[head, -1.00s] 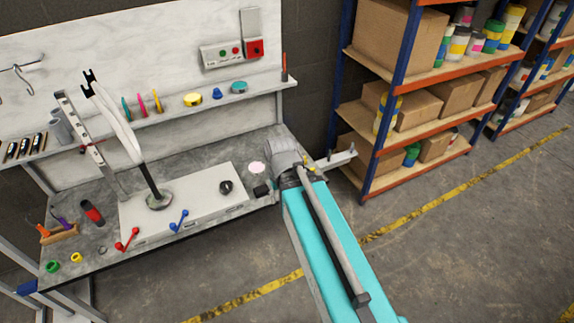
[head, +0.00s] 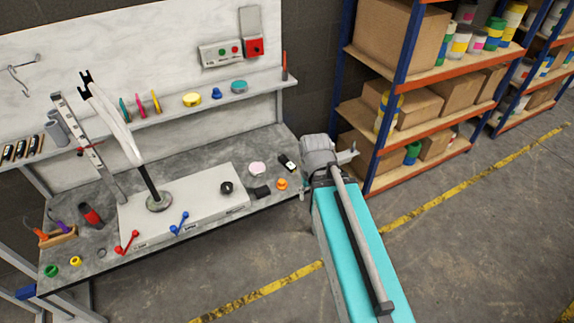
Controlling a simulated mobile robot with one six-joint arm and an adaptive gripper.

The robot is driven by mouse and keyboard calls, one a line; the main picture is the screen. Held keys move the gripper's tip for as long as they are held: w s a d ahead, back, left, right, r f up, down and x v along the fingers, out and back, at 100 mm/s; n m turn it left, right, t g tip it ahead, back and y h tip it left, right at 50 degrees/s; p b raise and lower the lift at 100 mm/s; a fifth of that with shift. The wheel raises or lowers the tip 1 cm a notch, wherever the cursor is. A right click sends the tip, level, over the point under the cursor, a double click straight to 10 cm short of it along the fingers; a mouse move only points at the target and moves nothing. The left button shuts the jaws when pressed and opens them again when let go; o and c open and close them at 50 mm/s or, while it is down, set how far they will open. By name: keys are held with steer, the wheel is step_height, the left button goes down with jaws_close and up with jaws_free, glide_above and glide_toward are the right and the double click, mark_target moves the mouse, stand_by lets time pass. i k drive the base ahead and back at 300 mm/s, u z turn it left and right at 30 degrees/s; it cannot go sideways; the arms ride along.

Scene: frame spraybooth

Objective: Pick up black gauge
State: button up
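A small black device with a pale face (head: 287,162) lies on the grey workbench (head: 215,158) near its right end; it may be the black gauge. A dark round piece (head: 226,187) sits on the white box on the bench, and a flat black piece (head: 262,193) lies just right of that box. They are too small to tell apart surely. My turquoise arm reaches in from the lower right, its grey wrist just right of the bench end. A part of my gripper (head: 348,154) seems to show beside the wrist; its fingers are not clear.
A pink-white disc (head: 257,169) and an orange piece (head: 281,184) lie near the black pieces. A loaded shelf rack (head: 400,145) stands close to my wrist on the right.

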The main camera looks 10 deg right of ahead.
mark_target(285, 160)
steer(key=z, duration=0.1)
steer(key=i, duration=1)
steer(key=u, duration=0.05)
